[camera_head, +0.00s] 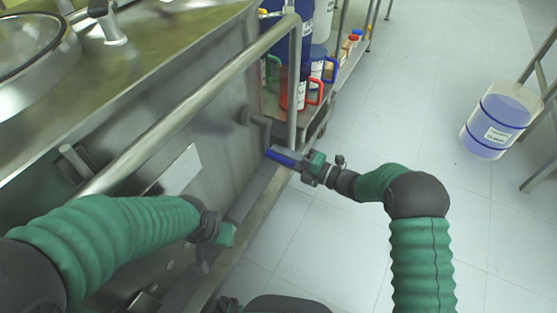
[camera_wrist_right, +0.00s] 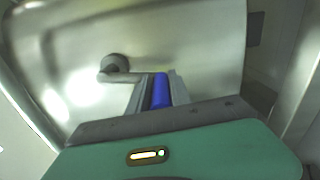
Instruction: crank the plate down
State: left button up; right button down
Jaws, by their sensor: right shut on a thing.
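A crank with a blue handle (camera_head: 274,154) sticks out from the side of a steel machine. Its metal arm (camera_head: 263,120) joins a round hub (camera_head: 247,115) on the wall. My right gripper (camera_head: 287,160) is shut on the blue handle. In the right wrist view the blue handle (camera_wrist_right: 159,92) lies between my right gripper's fingers (camera_wrist_right: 158,95), and the crank hub (camera_wrist_right: 115,64) is ahead to the left. My left gripper (camera_head: 222,235) is low by the machine's side, and its fingers are largely hidden. I cannot tell which part is the plate the crank moves.
A steel rail (camera_head: 205,95) runs along the machine's top edge and bends down near the crank. Blue containers and red, green and blue-handled jugs (camera_head: 300,93) stand on a shelf behind. A blue container (camera_head: 497,120) is at the right.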

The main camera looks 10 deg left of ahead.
jog(key=shift+w+d+f+n, duration=0.15)
jog(key=shift+w+f+n, duration=0.15)
jog(key=shift+n, duration=0.1)
jog(key=c, duration=1.3)
grip_release()
jog(key=shift+o, duration=0.6)
jog(key=shift+r, duration=0.15)
jog(key=p+v, duration=0.7)
jog(key=v, duration=1)
jog(key=shift+p, duration=0.3)
